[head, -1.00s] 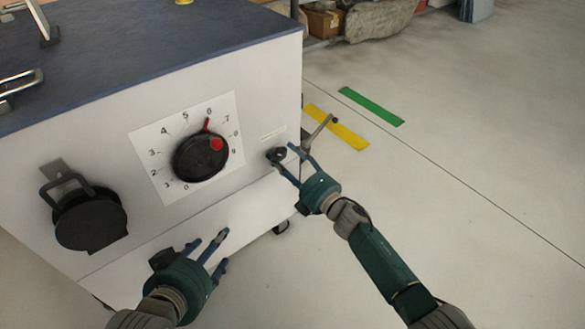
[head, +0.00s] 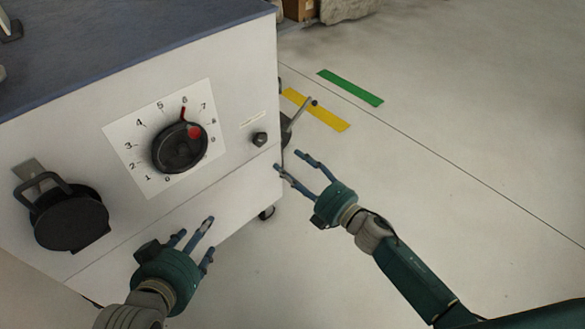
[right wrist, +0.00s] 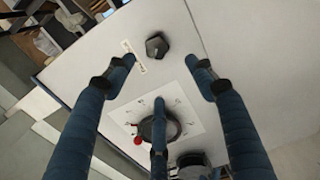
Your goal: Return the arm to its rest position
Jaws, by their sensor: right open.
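My right gripper (head: 290,162) is open and empty in the head view, in front of the cabinet's right edge and below the small black knob (head: 259,139). It is apart from the knob. In the right wrist view the spread blue fingers (right wrist: 160,75) face the cabinet front, with the black knob (right wrist: 157,46) visible beyond them and nothing between them. My left gripper (head: 205,240) is at the lower left in the head view, in front of the lower panel. Its fingers look spread, with nothing seen between them.
The white cabinet (head: 235,85) carries a black dial (head: 178,150) with a red mark, its red pointer near 6, and a black round handle (head: 70,222). A lever (head: 300,115) sticks out at the right side. Yellow (head: 315,109) and green (head: 350,88) strips mark the open floor at right.

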